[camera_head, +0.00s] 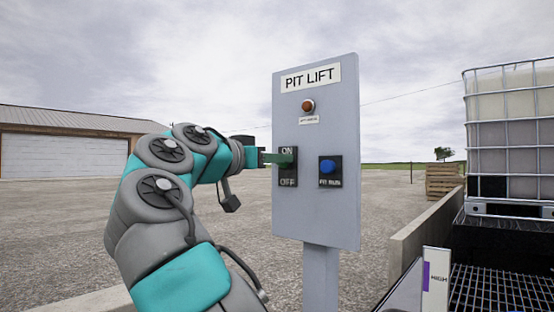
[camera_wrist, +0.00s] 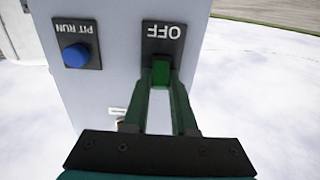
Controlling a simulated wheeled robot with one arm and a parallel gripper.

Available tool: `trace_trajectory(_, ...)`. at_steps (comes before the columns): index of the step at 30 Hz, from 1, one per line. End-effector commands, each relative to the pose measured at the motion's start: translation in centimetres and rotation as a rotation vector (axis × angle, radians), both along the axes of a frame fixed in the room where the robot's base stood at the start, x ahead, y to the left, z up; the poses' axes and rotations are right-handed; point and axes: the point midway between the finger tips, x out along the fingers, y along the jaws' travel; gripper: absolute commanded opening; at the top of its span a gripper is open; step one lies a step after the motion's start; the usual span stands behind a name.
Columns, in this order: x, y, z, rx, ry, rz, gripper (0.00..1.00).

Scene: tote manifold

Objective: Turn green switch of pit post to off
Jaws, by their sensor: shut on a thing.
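The pit post is a grey panel (camera_head: 318,215) labelled PIT LIFT on a grey post. The green switch (camera_head: 288,160) sits on a black plate at the panel's left, close under the ON label and above the OFF label. My gripper (camera_head: 276,158) reaches it from the left, fingers level. In the wrist view, which is upside down, the green switch (camera_wrist: 161,72) lies between the fingertips of my gripper (camera_wrist: 160,86). The fingers are shut on it. The OFF label shows in that view; the ON label is hidden behind the fingers.
A blue PIT RUN button (camera_head: 327,167) is right of the switch plate. A red-orange lamp (camera_head: 308,106) sits above. A low concrete wall (camera_head: 420,235), a caged tank (camera_head: 510,125) and a dark grating (camera_head: 500,290) stand at the right. Open paved ground lies at the left.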

Motion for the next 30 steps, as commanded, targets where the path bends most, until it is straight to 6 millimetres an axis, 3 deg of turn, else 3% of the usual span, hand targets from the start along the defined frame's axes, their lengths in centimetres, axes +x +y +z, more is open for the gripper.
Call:
trace_trajectory(4,0.0,0.0,0.0,0.0,0.0,0.001,0.0)
trace_trajectory(20,0.0,0.0,-0.5,-0.02,-0.024,-0.001,0.0)
trace_trajectory(30,-0.2,0.0,-1.9,-0.149,-0.189,-0.003,0.0)
